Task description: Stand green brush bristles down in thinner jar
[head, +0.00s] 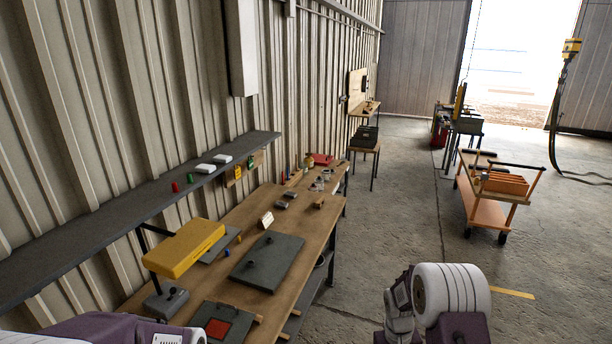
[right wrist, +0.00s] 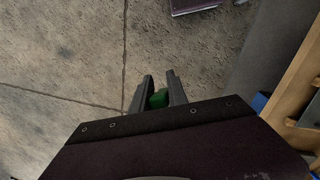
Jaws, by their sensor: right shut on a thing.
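In the right wrist view my right gripper (right wrist: 157,92) is shut on a green thing, which I take to be the green brush (right wrist: 158,99). Only a short green piece shows between the two dark fingers, so I cannot tell which way the bristles point. Bare floor lies behind it. In the head view my right arm is at the bottom right, off the bench, and the brush does not show. A small tan jar (head: 309,161) stands at the bench's far end; I cannot tell whether it is the thinner jar. My left arm shows at the bottom left, its gripper out of frame.
The wooden bench (head: 322,232) runs along the wall, with a dark flat panel (head: 267,261), a yellow lamp-like box (head: 185,248) and small parts on it. A grey shelf (head: 105,222) hangs above. An orange cart (head: 487,205) stands right; the floor between is open.

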